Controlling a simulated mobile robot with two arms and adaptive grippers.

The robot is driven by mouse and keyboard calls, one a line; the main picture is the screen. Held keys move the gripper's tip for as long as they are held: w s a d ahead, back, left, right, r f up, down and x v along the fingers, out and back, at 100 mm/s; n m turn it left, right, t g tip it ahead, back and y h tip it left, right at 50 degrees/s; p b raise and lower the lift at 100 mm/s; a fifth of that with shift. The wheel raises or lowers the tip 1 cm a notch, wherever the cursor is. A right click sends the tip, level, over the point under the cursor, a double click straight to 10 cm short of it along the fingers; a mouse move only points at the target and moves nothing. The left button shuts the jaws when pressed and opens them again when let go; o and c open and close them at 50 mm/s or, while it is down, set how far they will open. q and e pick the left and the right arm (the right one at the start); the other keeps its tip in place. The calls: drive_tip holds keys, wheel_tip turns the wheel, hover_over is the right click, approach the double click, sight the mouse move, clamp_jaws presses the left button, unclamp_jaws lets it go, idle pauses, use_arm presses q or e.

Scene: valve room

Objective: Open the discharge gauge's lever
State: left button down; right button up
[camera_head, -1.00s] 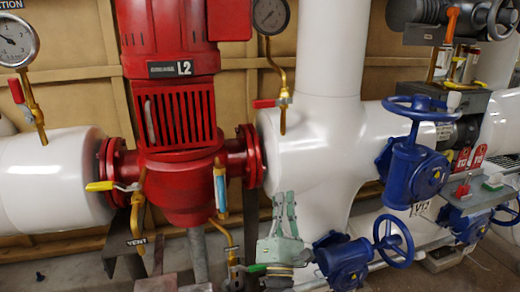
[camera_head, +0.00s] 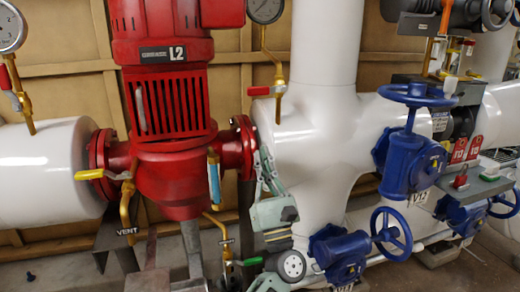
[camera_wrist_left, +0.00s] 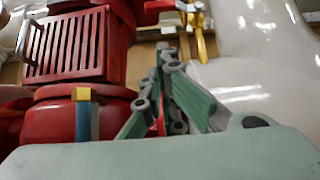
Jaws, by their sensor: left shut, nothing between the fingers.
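The discharge gauge (camera_head: 265,8) is at the top of the head view, partly cut off, on a brass stem to the right of the red pump. Its red lever (camera_head: 260,91) sticks out to the left, level, from the small valve on that stem. In the wrist view the lever (camera_wrist_left: 158,7) shows at the top edge beside the brass stem (camera_wrist_left: 199,42). My left gripper (camera_head: 262,155) is shut and empty, pointing up. It is below the lever and apart from it, in front of the white pipe by the pump's right flange. My right gripper is not in view.
The red pump (camera_head: 165,190) and its flange (camera_head: 245,160) stand close to the left of the gripper. The white pipe (camera_head: 320,130) is behind and right. Blue valves (camera_head: 408,160) stand farther right. Another gauge (camera_head: 10,28) with a red lever is at the far left.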

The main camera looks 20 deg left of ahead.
sight(268, 90)
use_arm(q)
drive_tip(key=w+a+r+p, duration=0.1)
drive_tip(key=w+a+r, duration=0.2)
drive_tip(key=r, duration=0.6)
drive_tip(key=shift+w+r, duration=0.35)
drive_tip(key=shift+w, duration=0.55)
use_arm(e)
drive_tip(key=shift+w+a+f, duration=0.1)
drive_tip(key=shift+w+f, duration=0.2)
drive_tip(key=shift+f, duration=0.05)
use_arm(q)
drive_tip(key=shift+a, duration=0.1)
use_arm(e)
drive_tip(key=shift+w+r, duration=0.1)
